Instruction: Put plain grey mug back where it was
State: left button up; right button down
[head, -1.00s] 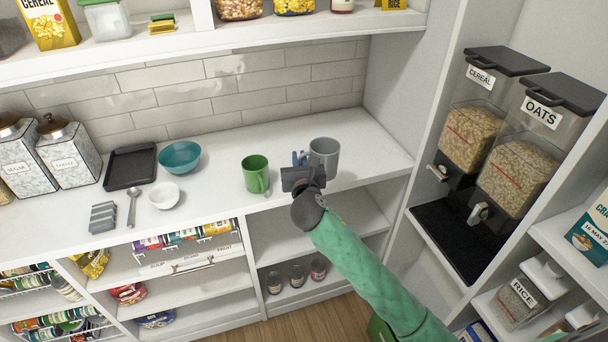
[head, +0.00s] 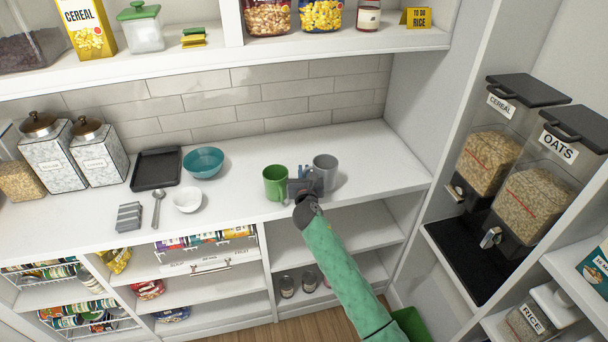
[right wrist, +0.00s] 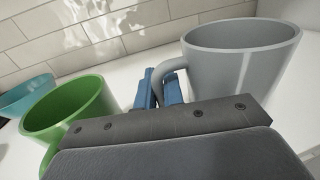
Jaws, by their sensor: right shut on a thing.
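The plain grey mug (head: 325,172) is upright at the right part of the white counter, and it also shows large in the right wrist view (right wrist: 240,65). My right gripper (head: 305,180) is in front of it, with its blue fingers (right wrist: 165,88) shut on the mug's handle, on the mug's left side. I cannot tell whether the mug's base touches the counter; the gripper partly hides it. A green mug (head: 275,183) stands just left of my gripper and shows at the left in the right wrist view (right wrist: 72,118). My left gripper is not in view.
The counter (head: 375,165) is clear to the right of the grey mug. A teal bowl (head: 204,162), white bowl (head: 187,201), black tray (head: 157,168) and spoon (head: 157,208) lie to the left. Cereal and oats dispensers (head: 530,190) stand at the right, and an upper shelf (head: 190,68) runs above.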

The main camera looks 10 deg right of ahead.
jog(key=shift+f, duration=0.9)
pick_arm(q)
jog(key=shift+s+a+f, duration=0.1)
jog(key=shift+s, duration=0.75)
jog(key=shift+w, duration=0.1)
pick_arm(e)
jog(key=shift+f, duration=0.1)
jog(key=c, duration=1.5)
grip_release()
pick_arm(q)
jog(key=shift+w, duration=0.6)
